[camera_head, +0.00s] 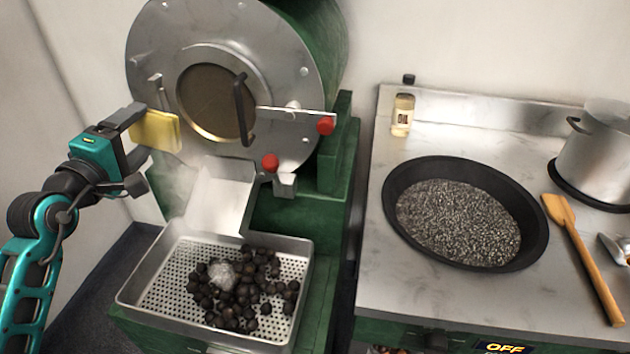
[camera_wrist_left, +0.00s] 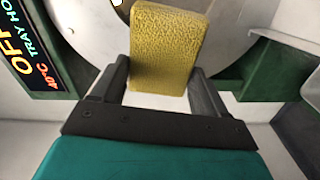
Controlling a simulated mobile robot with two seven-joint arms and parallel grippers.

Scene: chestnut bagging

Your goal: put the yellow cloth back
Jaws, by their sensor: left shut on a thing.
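The yellow cloth (camera_head: 155,131) is a folded block held by my left gripper (camera_head: 137,148), in front of the left part of the roaster's round metal face. In the left wrist view the cloth (camera_wrist_left: 166,48) stands out between the two dark fingers of the gripper (camera_wrist_left: 158,88). The gripper is shut on it. I cannot tell whether the cloth touches the roaster face or a hook there. My right gripper is in neither view.
The roaster (camera_head: 290,60) has a handle and red knobs. Below it a perforated tray (camera_head: 150,290) holds several dark chestnuts, with steam nearby. On the right counter (camera_head: 375,285) are a black pan (camera_head: 393,195), a pot (camera_head: 598,150), a wooden spatula (camera_head: 585,255) and an oil bottle (camera_head: 402,115).

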